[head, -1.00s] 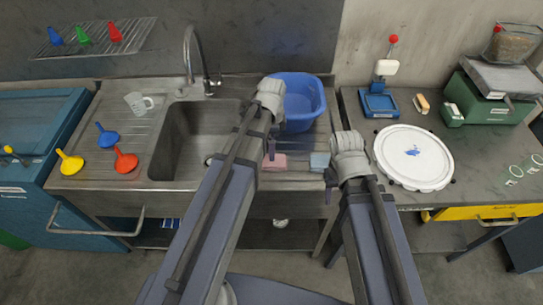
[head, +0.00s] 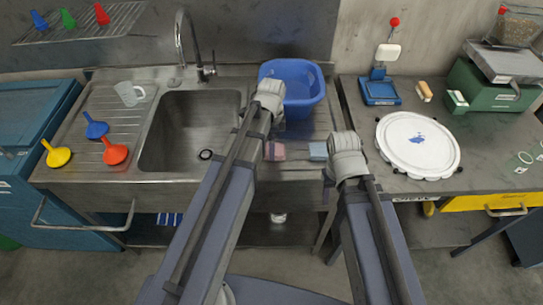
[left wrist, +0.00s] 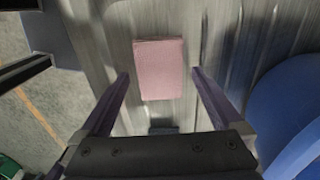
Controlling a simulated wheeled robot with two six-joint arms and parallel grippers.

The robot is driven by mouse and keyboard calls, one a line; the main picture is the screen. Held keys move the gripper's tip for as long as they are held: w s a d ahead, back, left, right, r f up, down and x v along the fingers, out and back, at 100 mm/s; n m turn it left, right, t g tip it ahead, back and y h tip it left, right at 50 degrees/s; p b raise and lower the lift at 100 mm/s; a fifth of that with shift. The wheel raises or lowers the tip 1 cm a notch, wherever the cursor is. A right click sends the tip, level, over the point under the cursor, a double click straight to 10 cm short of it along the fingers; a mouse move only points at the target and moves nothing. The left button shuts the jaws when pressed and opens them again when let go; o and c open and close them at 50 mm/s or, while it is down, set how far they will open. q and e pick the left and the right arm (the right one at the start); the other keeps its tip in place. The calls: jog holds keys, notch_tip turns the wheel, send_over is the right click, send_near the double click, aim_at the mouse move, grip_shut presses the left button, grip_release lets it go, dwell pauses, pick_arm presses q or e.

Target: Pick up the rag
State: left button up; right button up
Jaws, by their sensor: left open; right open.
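A pink folded cloth (head: 276,151), which looks like a rag, lies flat on the metal drainboard right of the sink. In the left wrist view the pink cloth (left wrist: 160,68) lies ahead of and between the fingers of my open left gripper (left wrist: 160,75), not gripped. In the head view my left gripper (head: 268,148) is partly hidden by its own arm and overlaps the cloth's left side. My right gripper (head: 328,174) is small and dark there, with nothing visible in it. A blue-grey block or folded cloth (head: 318,151) lies right of the pink one.
A blue basin (head: 305,88) stands behind the cloth. The sink (head: 190,130) is to the left, with funnels and a clear jug (head: 130,94) beyond it. A white round lid (head: 418,146) lies on the right bench. A blue-and-white striped item (head: 169,219) is below the sink.

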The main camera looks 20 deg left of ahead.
pick_arm(q)
jog(key=shift+f, duration=0.65)
jog(key=shift+r, duration=0.1)
jog(key=c, duration=1.2)
